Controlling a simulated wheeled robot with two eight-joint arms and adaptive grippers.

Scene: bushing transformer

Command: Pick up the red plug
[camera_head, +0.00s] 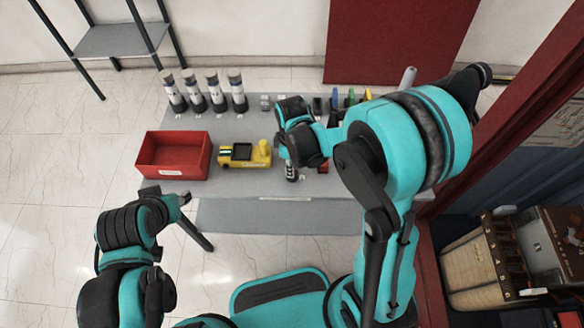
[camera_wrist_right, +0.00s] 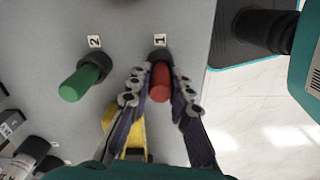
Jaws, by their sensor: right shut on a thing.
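The red plug (camera_wrist_right: 160,84) stands in a dark round socket by the label 1 in the right wrist view. My right gripper (camera_wrist_right: 159,88) has one finger on each side of it and is shut on it. The plug's end points toward the wrist camera. In the head view my right gripper (camera_head: 291,171) is low over the grey table, right of the yellow device, and its fingers hide what they hold. My left gripper (camera_head: 190,215) is at the lower left, near the table's front edge and away from the plug; its jaw opening is unclear.
A green plug (camera_wrist_right: 84,83) stands beside the red one by the label 2. The yellow device (camera_head: 240,155) and an open red bin (camera_head: 207,160) stand left of my right gripper. Several grey cylinders (camera_head: 217,101) stand at the back of the table (camera_head: 245,188).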

